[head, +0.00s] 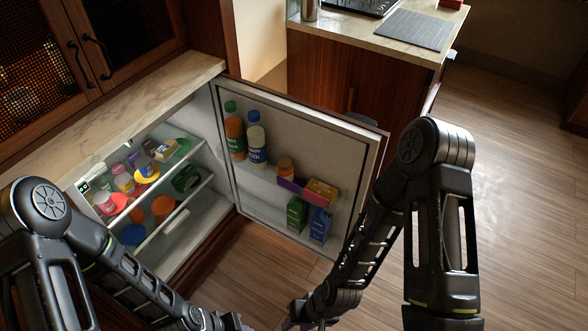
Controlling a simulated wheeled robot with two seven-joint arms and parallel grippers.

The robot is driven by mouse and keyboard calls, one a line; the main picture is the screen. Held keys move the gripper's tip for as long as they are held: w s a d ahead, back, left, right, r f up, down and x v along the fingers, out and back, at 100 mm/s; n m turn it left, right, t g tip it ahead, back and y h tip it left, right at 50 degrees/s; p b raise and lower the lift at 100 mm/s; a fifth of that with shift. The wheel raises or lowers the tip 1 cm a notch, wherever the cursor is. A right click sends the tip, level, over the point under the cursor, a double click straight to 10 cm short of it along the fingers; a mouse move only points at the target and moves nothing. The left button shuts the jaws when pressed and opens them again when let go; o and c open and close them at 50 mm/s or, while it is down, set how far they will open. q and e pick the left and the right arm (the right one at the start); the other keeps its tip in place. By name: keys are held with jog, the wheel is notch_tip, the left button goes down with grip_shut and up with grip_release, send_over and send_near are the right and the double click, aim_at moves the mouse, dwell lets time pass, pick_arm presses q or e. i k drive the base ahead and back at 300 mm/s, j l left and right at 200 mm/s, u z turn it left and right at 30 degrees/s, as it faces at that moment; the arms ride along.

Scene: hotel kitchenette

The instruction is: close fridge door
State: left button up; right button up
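The fridge door (308,120) stands wide open, with its white inner side and loaded shelves facing me. It hinges at the right side of the fridge (185,235), whose lit inside is exposed. My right arm crosses in front of the door's lower free edge. My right gripper (292,320) is at the bottom edge of the picture, below the door, and mostly cut off. My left gripper (238,324) is also at the bottom edge, left of the right one, and barely shows. I cannot see whether either is open, and contact with the door is not visible.
Bottles (256,142) and boxes (297,214) sit on the door shelves. Several food items fill the fridge shelves. A marble counter (150,105) runs above the fridge, and another counter (350,38) stands behind the door. The wooden floor (510,150) at right is clear.

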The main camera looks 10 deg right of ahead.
aim_at(347, 153)
jog(key=i+l+u, duration=0.15)
jog(key=l+u, duration=0.15)
jog(key=l, duration=0.3)
jog(key=l+u, duration=0.35)
jog(key=l, duration=0.3)
jog(key=l+u, duration=0.3)
jog(key=l, duration=0.35)
jog(key=l+u, duration=0.3)
jog(key=l, duration=0.35)
jog(key=k+l+u, duration=0.2)
jog(key=l+u, duration=0.15)
jog(key=l, duration=0.25)
jog(key=l+u, duration=0.45)
jog(key=l, duration=0.9)
